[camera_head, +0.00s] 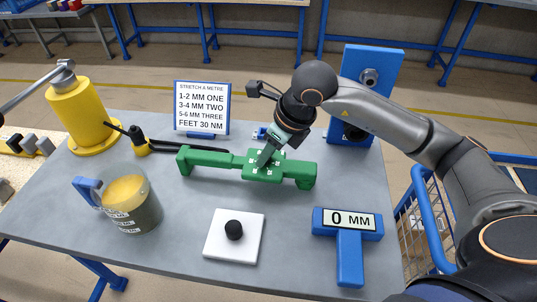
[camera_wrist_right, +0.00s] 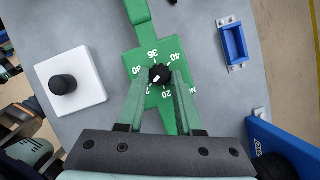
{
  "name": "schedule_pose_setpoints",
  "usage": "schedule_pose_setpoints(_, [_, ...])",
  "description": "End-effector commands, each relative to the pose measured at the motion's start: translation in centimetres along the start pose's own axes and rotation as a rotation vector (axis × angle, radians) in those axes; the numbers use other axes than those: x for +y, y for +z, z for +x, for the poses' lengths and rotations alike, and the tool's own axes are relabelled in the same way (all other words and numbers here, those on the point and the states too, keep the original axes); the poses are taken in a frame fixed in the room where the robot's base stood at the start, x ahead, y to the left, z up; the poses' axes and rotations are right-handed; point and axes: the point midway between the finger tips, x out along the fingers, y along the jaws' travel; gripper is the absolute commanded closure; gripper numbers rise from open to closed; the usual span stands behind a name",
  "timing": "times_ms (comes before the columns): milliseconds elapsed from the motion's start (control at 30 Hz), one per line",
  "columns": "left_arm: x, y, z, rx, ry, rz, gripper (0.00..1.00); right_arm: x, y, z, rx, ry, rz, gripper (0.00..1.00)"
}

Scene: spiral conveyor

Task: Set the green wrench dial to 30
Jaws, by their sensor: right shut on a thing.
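The green wrench (camera_head: 212,158) lies flat across the middle of the table, with white numbers around a dial on its wide body. In the right wrist view the green wrench (camera_wrist_right: 138,12) carries a black dial knob (camera_wrist_right: 160,74), ringed by 30, 35, 40, 20 and a partly covered number. A small white mark shows on the knob's lower left; its exact reading is too small to tell. My right gripper (camera_head: 266,157) reaches down onto the dial. In the wrist view its fingers (camera_wrist_right: 158,80) are shut on the knob from both sides. My left gripper is not in view.
A sign (camera_head: 202,106) reading "FEET 30 NM" stands behind the wrench. A yellow cylinder (camera_head: 82,118) and a mug (camera_head: 130,203) stand left. A white plate with a black knob (camera_head: 235,239) and a blue "0 MM" gauge (camera_head: 348,252) lie in front. A blue stand (camera_head: 389,58) rises behind right.

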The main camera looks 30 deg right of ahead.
Motion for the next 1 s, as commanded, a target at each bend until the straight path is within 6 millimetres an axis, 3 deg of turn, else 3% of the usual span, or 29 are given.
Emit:
schedule_pose_setpoints(400, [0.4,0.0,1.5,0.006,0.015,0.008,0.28,0.5,0.1,0.1,-0.003,-0.151,0.364,1.00])
schedule_pose_setpoints(1000, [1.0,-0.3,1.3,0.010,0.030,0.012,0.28,0.8,0.5,0.0,0.000,-0.338,0.816,1.00])
